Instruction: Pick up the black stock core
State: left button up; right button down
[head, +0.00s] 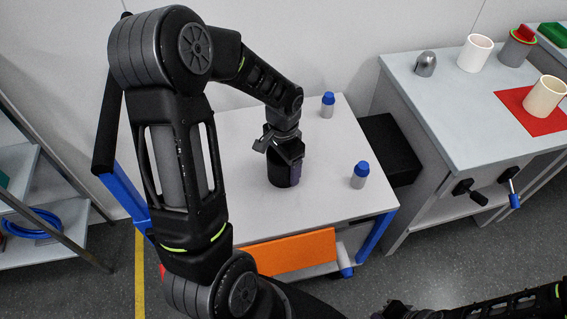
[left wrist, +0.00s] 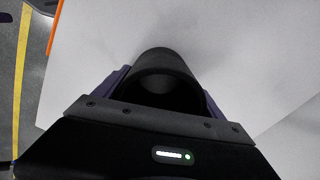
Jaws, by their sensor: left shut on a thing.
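The black stock core (head: 278,180) is a dark hollow cylinder on the white table (head: 235,150). It appears upright, and I cannot tell whether its base touches the table. My left gripper (head: 288,168) comes down on it from above and is shut on it. In the left wrist view the core (left wrist: 166,62) sits between the two purple-grey fingers of my left gripper (left wrist: 163,85), with its open top facing the camera. My right arm shows at the bottom right of the head view, and its gripper cannot be made out clearly.
An orange panel (head: 290,252) hangs at the table's front.

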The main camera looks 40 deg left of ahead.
pick_arm(q)
jog(key=c, duration=0.8)
notch_tip(320, 180, up, 10)
jog(key=shift+r+p, duration=0.1)
jog(key=shift+p, duration=0.5)
